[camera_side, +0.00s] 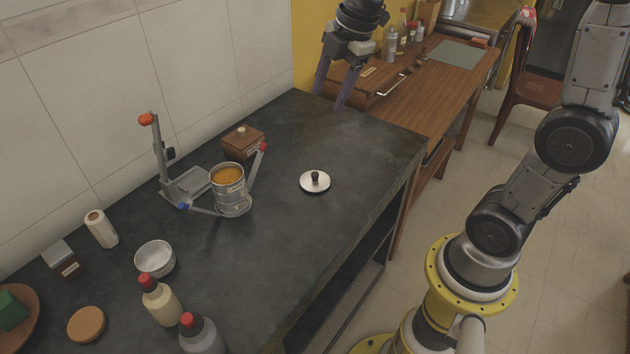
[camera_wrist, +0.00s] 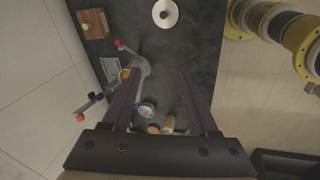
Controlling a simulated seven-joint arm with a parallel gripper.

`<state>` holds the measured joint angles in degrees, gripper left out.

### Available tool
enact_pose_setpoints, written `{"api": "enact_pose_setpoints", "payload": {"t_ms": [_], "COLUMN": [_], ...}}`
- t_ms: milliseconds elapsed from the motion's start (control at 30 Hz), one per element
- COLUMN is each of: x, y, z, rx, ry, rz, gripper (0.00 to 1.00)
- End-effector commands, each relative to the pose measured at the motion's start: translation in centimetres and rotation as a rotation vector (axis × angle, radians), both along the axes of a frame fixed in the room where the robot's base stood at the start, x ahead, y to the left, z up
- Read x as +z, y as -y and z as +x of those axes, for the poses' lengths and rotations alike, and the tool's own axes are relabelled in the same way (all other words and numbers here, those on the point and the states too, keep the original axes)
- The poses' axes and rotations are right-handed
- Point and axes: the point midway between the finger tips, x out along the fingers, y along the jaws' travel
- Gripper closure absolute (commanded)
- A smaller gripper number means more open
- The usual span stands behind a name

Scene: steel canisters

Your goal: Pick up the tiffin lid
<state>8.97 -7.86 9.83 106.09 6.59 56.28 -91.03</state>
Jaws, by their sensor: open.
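The tiffin lid (camera_side: 314,183) is a round, shiny steel disc with a dark knob. It lies flat on the dark worktop, right of the tiffin canister (camera_side: 231,190), which is open and holds something orange. The lid also shows near the top of the wrist view (camera_wrist: 165,13). My gripper (camera_side: 330,92) is above the far end of the worktop, pointing down, behind the lid and well apart from it. In the wrist view its two dark fingers (camera_wrist: 160,88) are spread with nothing between them.
A metal stand (camera_side: 180,185) with arms surrounds the canister. A wooden box (camera_side: 243,142) sits behind it. A steel bowl (camera_side: 155,259), bottles with red caps (camera_side: 160,300) and a round wooden piece (camera_side: 87,324) stand at the front left. The worktop around the lid is clear.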

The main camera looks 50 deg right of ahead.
Motion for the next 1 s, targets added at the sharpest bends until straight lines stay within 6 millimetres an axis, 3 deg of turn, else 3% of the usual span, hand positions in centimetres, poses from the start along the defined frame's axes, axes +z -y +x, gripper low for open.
{"api": "enact_pose_setpoints", "payload": {"t_ms": [100,300,400,567,1000], "x": [-3.7,-9.9,-12.0,-13.8,-20.8], "y": [2.3,5.4,6.3,6.7,5.8], "z": [3.7,6.6,6.6,6.2,6.4], "rx": [0.071,0.046,0.026,0.009,0.009], "ry": [-0.081,-0.196,-0.239,-0.268,-0.267], "rz": [0.000,0.041,0.057,0.068,0.067], "gripper": [0.40,0.40,0.40,0.40,0.40]}}
